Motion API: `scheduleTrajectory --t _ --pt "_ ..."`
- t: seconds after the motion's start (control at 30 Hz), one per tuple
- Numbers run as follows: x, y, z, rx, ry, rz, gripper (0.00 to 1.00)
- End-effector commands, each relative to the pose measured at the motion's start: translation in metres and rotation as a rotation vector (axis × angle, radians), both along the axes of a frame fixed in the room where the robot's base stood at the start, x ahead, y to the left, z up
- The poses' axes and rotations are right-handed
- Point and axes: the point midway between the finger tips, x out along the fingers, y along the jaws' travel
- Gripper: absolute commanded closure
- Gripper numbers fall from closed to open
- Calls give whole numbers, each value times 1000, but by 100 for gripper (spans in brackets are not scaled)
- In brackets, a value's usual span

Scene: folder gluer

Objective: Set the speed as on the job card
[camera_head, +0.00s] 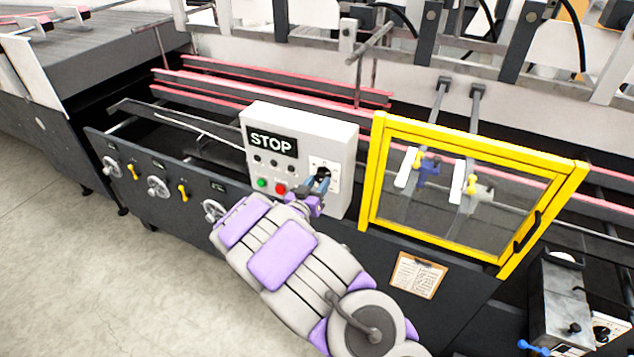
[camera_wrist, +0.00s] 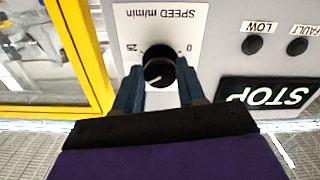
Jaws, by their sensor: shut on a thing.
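The speed knob (camera_wrist: 159,66) is black and round, on a white plate (camera_wrist: 190,20) marked "SPEED m/min", on the grey control box (camera_head: 300,125). The wrist view shows it upside down, with 25 to its left and 0 to its right. A white line on the knob points down and slightly left there. My gripper (camera_wrist: 158,88) has a finger on each side of the knob and is shut on it.
A black display (camera_head: 272,141) reads STOP. Green (camera_head: 262,183) and red (camera_head: 280,188) buttons sit just left of my gripper. A yellow-framed clear guard (camera_head: 470,190) stands close to the right. Handwheels (camera_head: 158,186) line the front panel at left. The floor at left is clear.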

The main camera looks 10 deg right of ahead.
Motion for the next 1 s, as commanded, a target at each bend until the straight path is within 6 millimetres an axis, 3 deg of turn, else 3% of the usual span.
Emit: scheduleTrajectory --t 0.1,0.13,0.4,0.77,1.0 --pt "1 3 2 -1 -5 6 91" --pt "1 3 2 -1 -5 6 59" --pt "0 2 2 1 -4 3 35" --pt "-5 5 2 2 -3 3 35" --pt "-31 25 1 1 0 6 35"
